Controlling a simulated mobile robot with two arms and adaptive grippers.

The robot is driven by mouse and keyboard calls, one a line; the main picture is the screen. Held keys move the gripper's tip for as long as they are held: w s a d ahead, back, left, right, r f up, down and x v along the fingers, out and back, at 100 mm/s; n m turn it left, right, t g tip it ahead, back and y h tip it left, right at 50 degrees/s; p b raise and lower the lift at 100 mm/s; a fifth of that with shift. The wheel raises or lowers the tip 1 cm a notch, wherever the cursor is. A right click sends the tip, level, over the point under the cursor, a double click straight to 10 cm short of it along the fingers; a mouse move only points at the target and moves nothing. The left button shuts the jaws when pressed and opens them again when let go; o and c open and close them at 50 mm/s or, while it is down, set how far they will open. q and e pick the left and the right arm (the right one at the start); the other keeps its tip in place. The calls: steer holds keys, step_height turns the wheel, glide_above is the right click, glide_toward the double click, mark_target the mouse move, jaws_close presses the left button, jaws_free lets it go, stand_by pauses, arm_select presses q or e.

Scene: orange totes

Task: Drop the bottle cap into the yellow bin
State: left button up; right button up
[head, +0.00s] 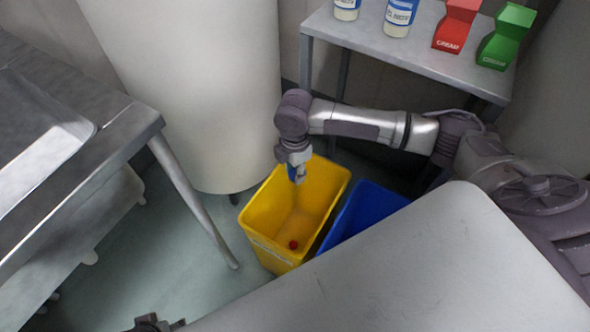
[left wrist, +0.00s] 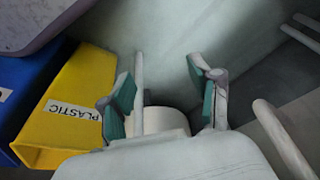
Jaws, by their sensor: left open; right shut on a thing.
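The yellow bin (head: 262,208) stands on the floor in the middle of the head view, open at the top. It also shows at the left of the left wrist view (left wrist: 80,85), with a PLASTIC label. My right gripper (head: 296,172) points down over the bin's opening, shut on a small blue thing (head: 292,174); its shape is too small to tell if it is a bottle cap. A small red round thing (head: 293,244) lies inside the bin. My left gripper (left wrist: 163,95) is open and empty in the left wrist view, apart from the bin.
A blue bin (head: 362,213) stands right beside the yellow one. A metal table (head: 400,55) behind holds two bottles (head: 398,18), a red container (head: 456,25) and a green container (head: 506,37). A metal counter (head: 75,150) is at the left, a white cylinder (head: 195,90) behind.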

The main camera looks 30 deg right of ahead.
step_height(320, 180, down, 2)
steer(key=b, duration=0.3)
steer(key=shift+f, duration=0.15)
arm_select(q)
steer(key=v, duration=0.7)
steer(key=shift+r+t, duration=0.15)
steer(key=shift+t, duration=0.15)
steer(key=shift+a, duration=0.15)
arm_select(e)
steer(key=o, duration=0.8)
steer(key=shift+c, duration=0.2)
step_height(320, 180, up, 12)
